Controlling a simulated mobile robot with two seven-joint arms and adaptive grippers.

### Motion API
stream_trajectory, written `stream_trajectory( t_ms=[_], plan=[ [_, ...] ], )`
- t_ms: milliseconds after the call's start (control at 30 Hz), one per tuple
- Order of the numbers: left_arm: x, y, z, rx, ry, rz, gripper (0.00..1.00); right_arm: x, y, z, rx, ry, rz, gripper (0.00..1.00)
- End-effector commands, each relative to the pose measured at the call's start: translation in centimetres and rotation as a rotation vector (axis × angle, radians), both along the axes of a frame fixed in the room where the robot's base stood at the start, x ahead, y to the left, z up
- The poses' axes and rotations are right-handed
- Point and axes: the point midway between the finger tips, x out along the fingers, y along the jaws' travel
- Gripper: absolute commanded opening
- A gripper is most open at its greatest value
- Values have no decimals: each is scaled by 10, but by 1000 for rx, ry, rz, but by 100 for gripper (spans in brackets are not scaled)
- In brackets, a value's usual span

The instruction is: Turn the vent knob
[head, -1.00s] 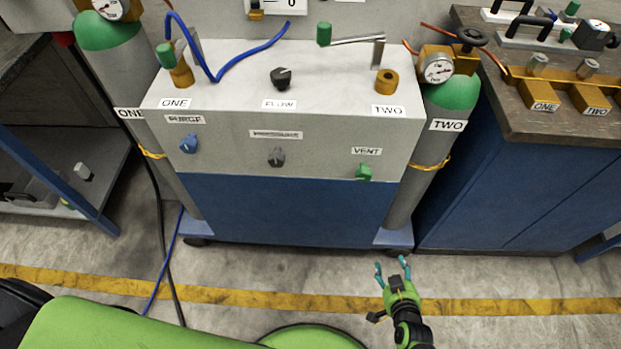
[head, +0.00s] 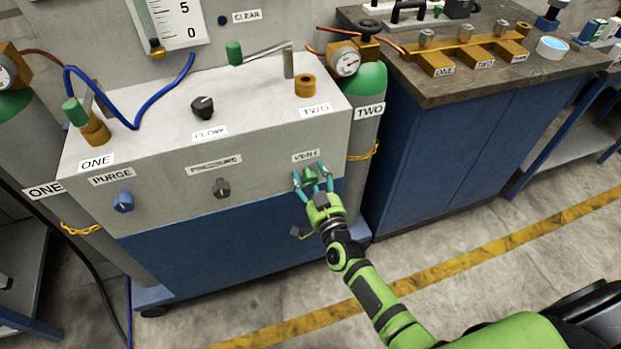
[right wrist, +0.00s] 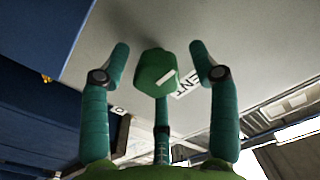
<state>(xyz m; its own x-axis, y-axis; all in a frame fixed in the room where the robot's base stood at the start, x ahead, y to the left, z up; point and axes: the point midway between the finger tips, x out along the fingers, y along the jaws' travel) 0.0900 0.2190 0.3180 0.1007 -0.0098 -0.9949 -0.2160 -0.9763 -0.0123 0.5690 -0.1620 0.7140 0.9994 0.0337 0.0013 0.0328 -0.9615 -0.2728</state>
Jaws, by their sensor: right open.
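The green vent knob (head: 309,176) sits on the front face of the grey cabinet, just under the VENT label (head: 306,156). My right gripper (head: 311,178) is at the knob, with its teal fingers open around it. In the right wrist view the knob (right wrist: 157,72) stands between the spread fingertips (right wrist: 158,62), with a visible gap on each side. A white mark shows on the knob's face. The VENT label is partly hidden behind the knob there. My left gripper is not in view.
The blue purge knob (head: 123,201) and dark pressure knob (head: 221,188) are on the same face to the left. A gas cylinder (head: 368,110) stands at the cabinet's right side. A workbench (head: 440,130) is further right. The floor in front is clear.

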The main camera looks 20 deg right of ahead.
Motion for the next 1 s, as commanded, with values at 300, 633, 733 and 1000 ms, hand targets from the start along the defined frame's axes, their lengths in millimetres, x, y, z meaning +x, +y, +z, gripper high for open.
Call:
stream_trajectory(
  t_ms=[300,633,733,1000],
  plan=[
    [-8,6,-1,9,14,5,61,1,0,-1,0,2,1,41],
    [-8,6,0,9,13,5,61,2,0,2,1,-5,-1,4],
    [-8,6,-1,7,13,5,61,2,-1,3,9,-6,-2,4],
    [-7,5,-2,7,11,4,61,3,-2,5,111,-9,-3,4]
  ],
)
